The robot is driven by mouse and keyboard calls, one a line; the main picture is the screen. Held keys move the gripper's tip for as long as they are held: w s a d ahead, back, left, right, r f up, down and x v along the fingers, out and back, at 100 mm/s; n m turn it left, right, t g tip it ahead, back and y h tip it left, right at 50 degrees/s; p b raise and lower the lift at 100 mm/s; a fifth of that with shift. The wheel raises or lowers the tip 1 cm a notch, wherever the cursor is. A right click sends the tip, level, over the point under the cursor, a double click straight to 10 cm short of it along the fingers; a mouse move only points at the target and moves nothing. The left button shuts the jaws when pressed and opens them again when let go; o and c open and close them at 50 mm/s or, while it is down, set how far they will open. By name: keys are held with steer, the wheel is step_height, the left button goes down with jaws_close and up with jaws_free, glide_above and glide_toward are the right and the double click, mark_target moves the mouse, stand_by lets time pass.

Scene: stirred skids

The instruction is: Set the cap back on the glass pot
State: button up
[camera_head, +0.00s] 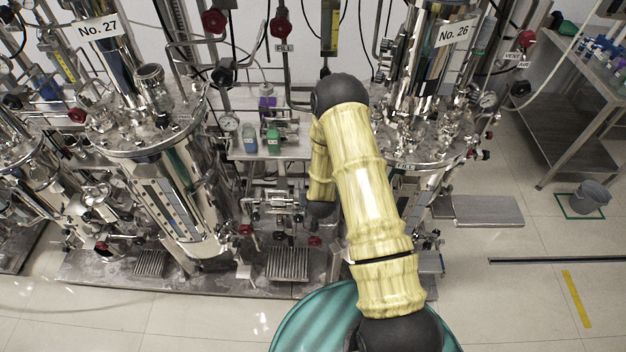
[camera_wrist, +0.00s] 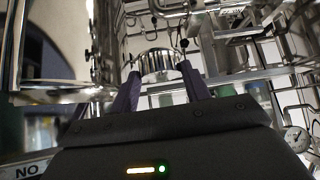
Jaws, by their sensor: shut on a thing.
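In the wrist view my gripper (camera_wrist: 160,82) has its two dark fingers on either side of a shiny, round metal cap (camera_wrist: 161,64) and is shut on it. In the head view my yellow arm hides the gripper and the cap. I cannot pick out the glass pot with certainty in either view.
Steel vessels marked No. 27 (camera_head: 180,190) and No. 26 (camera_head: 425,140) stand left and right of my arm, crowded with pipes and valves. A small shelf (camera_head: 290,150) between them holds bottles. A pressure gauge (camera_wrist: 296,139) shows at the wrist view's right.

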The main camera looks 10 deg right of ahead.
steer(key=s+f+n+y+b, duration=0.1)
steer(key=s+f+b, duration=0.3)
steer(key=s+f, duration=0.6)
step_height(320, 180, down, 3)
steer(key=shift+a+r+n+y, duration=0.1)
steer(key=shift+a+n+y, duration=0.2)
steer(key=shift+a+n, duration=0.15)
steer(key=shift+s+d, duration=0.1)
steer(key=shift+d, duration=0.05)
steer(key=shift+s, duration=0.1)
